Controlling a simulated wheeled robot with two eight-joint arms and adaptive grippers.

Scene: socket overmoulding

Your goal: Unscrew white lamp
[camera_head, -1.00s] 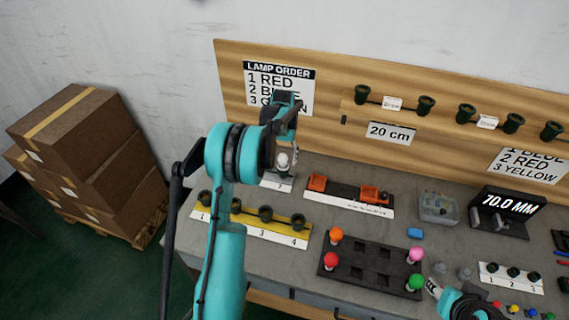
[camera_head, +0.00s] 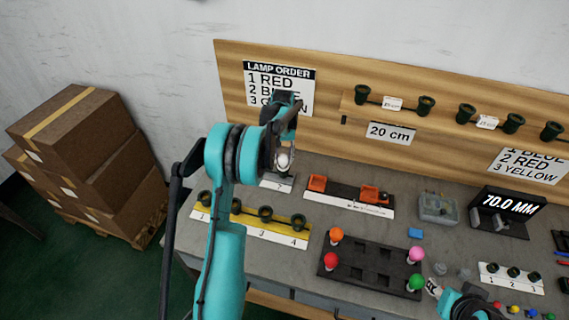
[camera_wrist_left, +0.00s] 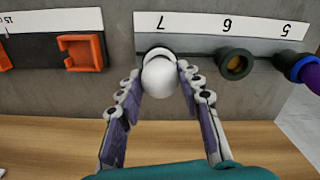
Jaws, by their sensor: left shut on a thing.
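The white lamp (camera_wrist_left: 159,74) sits at the spot marked 7 on a grey socket strip (camera_wrist_left: 199,46) in the left wrist view. My left gripper (camera_wrist_left: 160,70) has its two fingers on either side of the lamp's round bulb, shut on it. In the head view the left gripper (camera_head: 284,154) is over the back of the table, and the white lamp (camera_head: 283,161) shows between its fingers. The socket under the lamp is hidden. My right gripper (camera_head: 436,288) shows only partly at the bottom right, and its fingers are too small to judge.
An empty dark socket (camera_wrist_left: 234,63) stands beside the lamp at 6, and a purple lamp (camera_wrist_left: 312,74) is at 5. An orange holder (camera_wrist_left: 81,52) is to the left. A yellow socket strip (camera_head: 257,230) and a dark lamp tray (camera_head: 371,264) are nearer the front.

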